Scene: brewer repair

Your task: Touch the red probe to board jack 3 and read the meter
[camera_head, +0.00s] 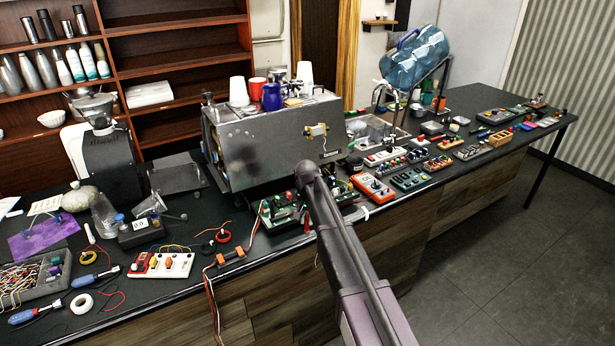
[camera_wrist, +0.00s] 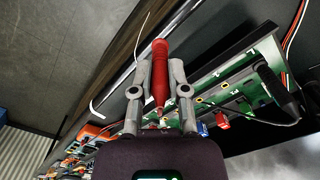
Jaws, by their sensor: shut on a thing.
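In the wrist view my gripper (camera_wrist: 160,80) is shut on the red probe (camera_wrist: 160,62), which stands lengthwise between the two grey fingers. The green board (camera_wrist: 206,84) lies behind and to the right of the fingers, with a red and a blue connector on it. I cannot tell which jack is 3 or whether the probe tip touches one. In the head view the green board (camera_head: 280,211) sits at the counter's front edge, left of my arm, and my gripper is hidden by the arm. An orange meter-like device (camera_head: 372,188) lies to the right; its reading is illegible.
A steel brewer (camera_head: 265,145) stands behind the board. A boxed display (camera_head: 140,230), a white-and-red module (camera_head: 160,265) and a parts tray (camera_head: 35,278) are at left. Several small devices crowd the right counter. Loose wires hang over the front edge.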

